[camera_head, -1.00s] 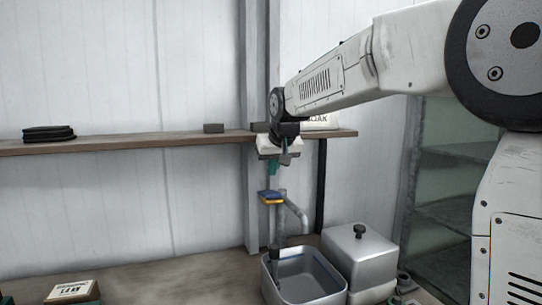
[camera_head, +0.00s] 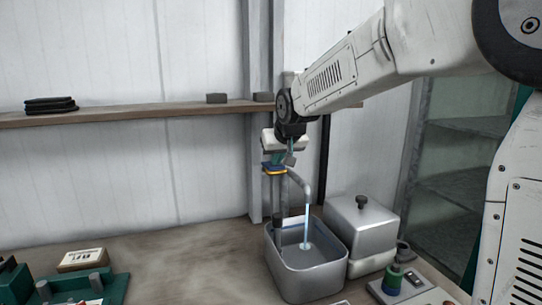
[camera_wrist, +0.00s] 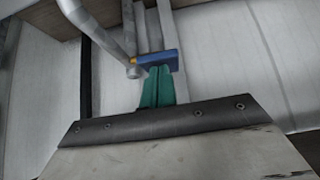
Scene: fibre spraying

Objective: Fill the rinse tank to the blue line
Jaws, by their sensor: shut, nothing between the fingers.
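The rinse tank (camera_head: 308,280) is an open grey metal tub. A thin bright stream of water (camera_head: 307,222) falls into it from the bent grey spout (camera_head: 303,186), with a pale splash below. No blue line can be made out on the tank from here. The tap's blue lever with a yellow edge (camera_head: 273,170) is just below my gripper (camera_head: 278,158); it also shows in the wrist view (camera_wrist: 157,60). My green fingers (camera_wrist: 157,88) are closed together and empty, with their tips at the lever; I cannot tell whether they touch it.
A lidded metal box (camera_head: 362,228) stands right of the tank. A wall shelf (camera_head: 130,113) runs behind, holding a dark stack (camera_head: 50,105). A green tray (camera_head: 112,290) and a labelled block (camera_head: 82,259) lie at lower left. The bench between is clear.

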